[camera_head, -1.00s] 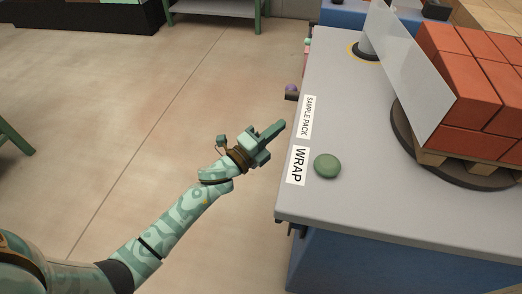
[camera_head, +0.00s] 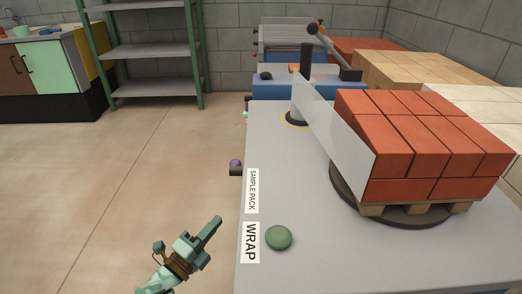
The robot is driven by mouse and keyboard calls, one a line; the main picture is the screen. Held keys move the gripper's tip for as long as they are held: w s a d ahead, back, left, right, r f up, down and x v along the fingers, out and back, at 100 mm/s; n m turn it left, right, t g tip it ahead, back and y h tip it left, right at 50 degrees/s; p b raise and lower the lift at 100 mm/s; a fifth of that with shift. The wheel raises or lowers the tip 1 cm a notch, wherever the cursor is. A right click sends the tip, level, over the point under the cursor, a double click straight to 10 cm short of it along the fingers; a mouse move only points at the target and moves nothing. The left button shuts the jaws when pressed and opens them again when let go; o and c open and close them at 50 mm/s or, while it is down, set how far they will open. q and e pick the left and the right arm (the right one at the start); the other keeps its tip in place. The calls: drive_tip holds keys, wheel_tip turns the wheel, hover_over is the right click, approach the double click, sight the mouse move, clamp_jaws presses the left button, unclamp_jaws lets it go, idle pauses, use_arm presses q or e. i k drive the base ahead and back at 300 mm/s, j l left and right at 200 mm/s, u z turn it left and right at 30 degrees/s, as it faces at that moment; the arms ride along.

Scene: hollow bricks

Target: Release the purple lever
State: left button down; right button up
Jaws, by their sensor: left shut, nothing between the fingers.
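A small purple knob (camera_head: 235,162), which looks like the purple lever's end, sits on a dark mount at the left edge of the grey table (camera_head: 300,190), beside the SAMPLE PACK label (camera_head: 252,190). My left gripper (camera_head: 214,224) is shut and empty. It shows left of the table, below the knob in the picture and apart from it, with its fingers pointing up and right. My right gripper is not in view.
A green button (camera_head: 278,237) lies by the WRAP label (camera_head: 250,242). Red bricks (camera_head: 410,140) sit on a pallet on a dark turntable, beside a pale upright sheet (camera_head: 335,130). A shelf rack (camera_head: 150,50) stands at the back left. The floor left of the table is clear.

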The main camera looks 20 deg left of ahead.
sight(236, 169)
drive_tip(key=k+j, duration=0.25)
drive_tip(key=k, duration=0.2)
drive_tip(key=k+j, duration=0.25)
drive_tip(key=k, duration=0.25)
